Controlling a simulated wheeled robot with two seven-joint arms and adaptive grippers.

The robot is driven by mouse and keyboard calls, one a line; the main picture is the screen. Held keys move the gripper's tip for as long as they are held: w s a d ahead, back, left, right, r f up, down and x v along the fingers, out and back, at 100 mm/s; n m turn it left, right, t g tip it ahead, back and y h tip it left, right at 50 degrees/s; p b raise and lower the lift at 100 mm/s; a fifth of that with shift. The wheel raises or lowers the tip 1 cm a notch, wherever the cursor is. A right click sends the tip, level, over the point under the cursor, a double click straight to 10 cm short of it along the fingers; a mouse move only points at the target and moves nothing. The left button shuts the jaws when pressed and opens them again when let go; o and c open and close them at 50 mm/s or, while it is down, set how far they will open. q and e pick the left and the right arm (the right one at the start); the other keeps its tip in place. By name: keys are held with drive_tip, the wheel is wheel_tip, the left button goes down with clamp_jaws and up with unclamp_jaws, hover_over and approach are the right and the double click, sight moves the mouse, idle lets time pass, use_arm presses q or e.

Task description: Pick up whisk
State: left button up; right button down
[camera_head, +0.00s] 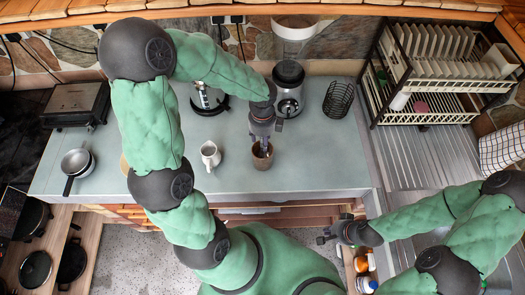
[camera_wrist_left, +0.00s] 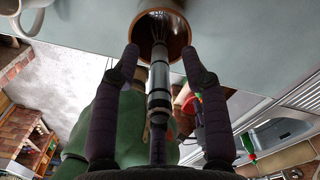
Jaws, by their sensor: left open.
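The whisk (camera_wrist_left: 159,78) stands handle-up in a brown pot (camera_head: 262,160), its steel handle pointing toward my left wrist camera. Its wires sit inside the pot (camera_wrist_left: 180,45). My left gripper (camera_head: 263,143) is above the pot on the counter. In the left wrist view, the open fingers of my left gripper (camera_wrist_left: 160,65) are on either side of the handle, with a visible gap on both sides. In the head view the whisk is mostly hidden by the gripper. My right gripper (camera_head: 328,237) is low at the counter's front edge, away from the whisk; its jaw opening is unclear.
A white jug (camera_head: 210,155) stands left of the pot. A grey blender or grinder (camera_head: 288,90) stands close behind my left gripper. A black wire basket (camera_head: 338,99) is to the right, before the dish rack (camera_head: 420,90). The counter (camera_head: 320,160) right of the pot is clear.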

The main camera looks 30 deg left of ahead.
use_arm(q)
drive_tip(key=shift+f, duration=0.1)
clamp_jaws()
